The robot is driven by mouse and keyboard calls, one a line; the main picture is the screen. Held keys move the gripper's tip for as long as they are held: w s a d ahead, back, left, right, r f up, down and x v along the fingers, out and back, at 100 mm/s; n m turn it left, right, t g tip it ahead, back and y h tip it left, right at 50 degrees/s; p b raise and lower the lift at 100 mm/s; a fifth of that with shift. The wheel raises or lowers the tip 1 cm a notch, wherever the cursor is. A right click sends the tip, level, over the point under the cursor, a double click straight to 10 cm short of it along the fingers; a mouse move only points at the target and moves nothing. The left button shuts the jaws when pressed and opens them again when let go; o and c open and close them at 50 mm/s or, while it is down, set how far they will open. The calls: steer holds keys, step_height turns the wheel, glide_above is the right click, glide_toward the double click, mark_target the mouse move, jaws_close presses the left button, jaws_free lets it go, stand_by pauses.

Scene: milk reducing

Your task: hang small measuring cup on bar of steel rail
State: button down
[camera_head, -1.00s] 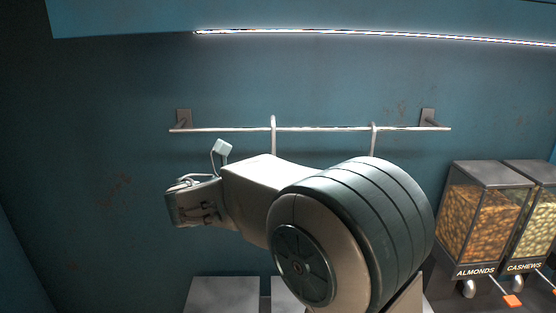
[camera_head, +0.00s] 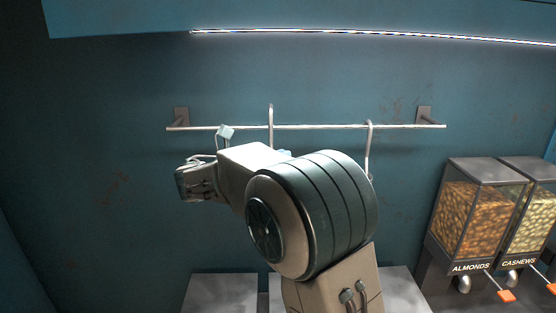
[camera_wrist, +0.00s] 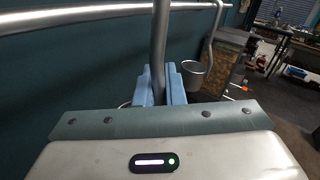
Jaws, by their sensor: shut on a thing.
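My gripper (camera_wrist: 160,82) is shut on the upright metal handle (camera_wrist: 160,40) of a measuring cup, between its pale blue fingers. In the head view my wrist hides most of the fingers and the cup's bowl. The handle's hooked top (camera_head: 271,109) stands above the bar of the steel rail (camera_head: 320,127), left of the rail's middle. I cannot tell whether the hook touches the bar or is in front of it. The rail also crosses the upper left of the wrist view (camera_wrist: 100,17).
Another metal cup (camera_wrist: 194,77) hangs to the right, its hooked handle (camera_head: 368,150) over the bar. An almond dispenser (camera_head: 472,215) and a cashew dispenser (camera_head: 530,215) stand at the right. Grey surfaces (camera_head: 222,292) lie below. The bar's left part is free of cups.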

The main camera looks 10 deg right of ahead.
steer(key=shift+w+d, duration=0.2)
steer(key=shift+w, duration=0.85)
steer(key=shift+f+b, duration=0.7)
steer(key=shift+f, duration=1.25)
steer(key=c, duration=1.4)
jaws_free()
steer(key=shift+c, duration=0.2)
